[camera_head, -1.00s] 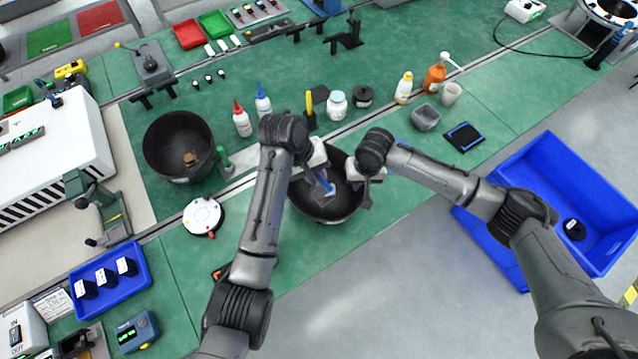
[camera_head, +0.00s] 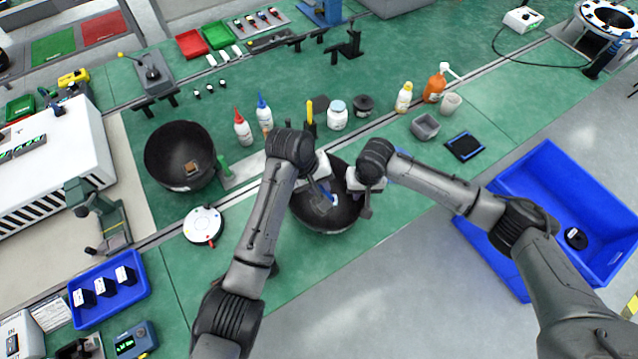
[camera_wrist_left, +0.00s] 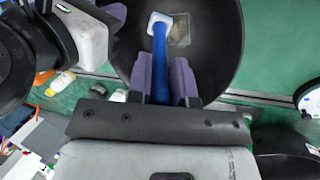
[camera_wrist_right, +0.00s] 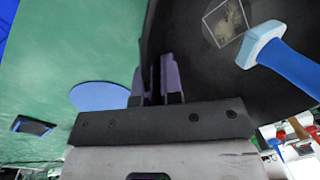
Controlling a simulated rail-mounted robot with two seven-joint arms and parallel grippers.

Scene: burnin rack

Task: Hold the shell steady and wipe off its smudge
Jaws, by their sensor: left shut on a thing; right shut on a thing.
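The shell is a black bowl (camera_head: 332,220) at the front edge of the green bench. My right gripper (camera_head: 364,196) is shut on its rim; its fingers (camera_wrist_left: 52,35) (camera_wrist_right: 162,82) straddle the wall in the right wrist view. My left gripper (camera_head: 318,178) is shut on the blue handle of a wiper (camera_wrist_left: 160,62) and holds it inside the shell. The smudge, a brownish patch in a pale square (camera_wrist_left: 181,32), lies on the inner wall, also in the right wrist view (camera_wrist_right: 226,20). The wiper's white head is beside the patch; contact is unclear.
A second black bowl (camera_head: 165,150) stands on the left by a white round puck (camera_head: 203,226). Several bottles, including a white jar (camera_head: 337,115), stand behind the shell. A grey tub (camera_head: 425,126) and a blue bin (camera_head: 560,205) are on the right.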

